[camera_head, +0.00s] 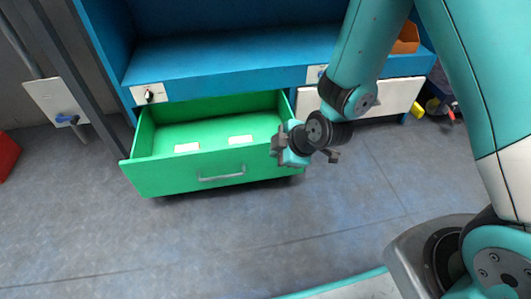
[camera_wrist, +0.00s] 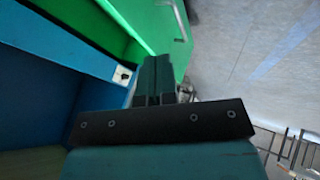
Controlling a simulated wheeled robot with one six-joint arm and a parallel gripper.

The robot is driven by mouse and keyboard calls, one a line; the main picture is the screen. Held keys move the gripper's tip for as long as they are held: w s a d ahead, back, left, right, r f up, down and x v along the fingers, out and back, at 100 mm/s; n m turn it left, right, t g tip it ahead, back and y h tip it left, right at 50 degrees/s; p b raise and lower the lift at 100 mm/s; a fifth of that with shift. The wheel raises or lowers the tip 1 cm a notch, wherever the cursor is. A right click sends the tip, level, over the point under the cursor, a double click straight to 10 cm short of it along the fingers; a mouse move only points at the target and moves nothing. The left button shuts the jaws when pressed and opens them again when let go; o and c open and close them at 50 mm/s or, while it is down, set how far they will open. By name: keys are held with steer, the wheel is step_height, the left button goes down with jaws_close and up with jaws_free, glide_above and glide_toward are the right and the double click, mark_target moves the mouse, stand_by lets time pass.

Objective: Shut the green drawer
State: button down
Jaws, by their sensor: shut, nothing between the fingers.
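The green drawer (camera_head: 165,178) stands pulled out of the blue cabinet, with its front panel and inside floor in view. Its grey handle (camera_head: 222,177) runs across the front. Two white flat pieces (camera_head: 187,147) lie in the drawer. My gripper (camera_head: 278,149) is shut and empty, near the drawer's right side toward the front corner. I cannot tell whether it touches the drawer. In the wrist view the shut fingers (camera_wrist: 157,72) point toward the green drawer (camera_wrist: 153,22), whose handle (camera_wrist: 181,20) shows at the upper right.
The blue cabinet (camera_head: 215,62) has a white plate with a black knob (camera_head: 149,95) above the drawer. A white drawer front (camera_head: 395,97) lies to the right, partly behind my arm. A red object (camera_head: 6,155) is at the far left. The grey floor (camera_head: 200,235) before the drawer is clear.

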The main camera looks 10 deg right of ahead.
mark_target(252, 152)
steer(key=shift+w+a+f+b, duration=0.55)
steer(key=shift+w+f+b, duration=0.7)
steer(key=shift+w, duration=0.15)
steer(key=shift+w+a+f+b, duration=0.55)
steer(key=shift+w+f+b, duration=0.65)
steer(key=shift+w, duration=0.25)
steer(key=shift+w+a+f+b, duration=0.55)
steer(key=shift+w+f+b, duration=0.7)
steer(key=shift+w, duration=0.15)
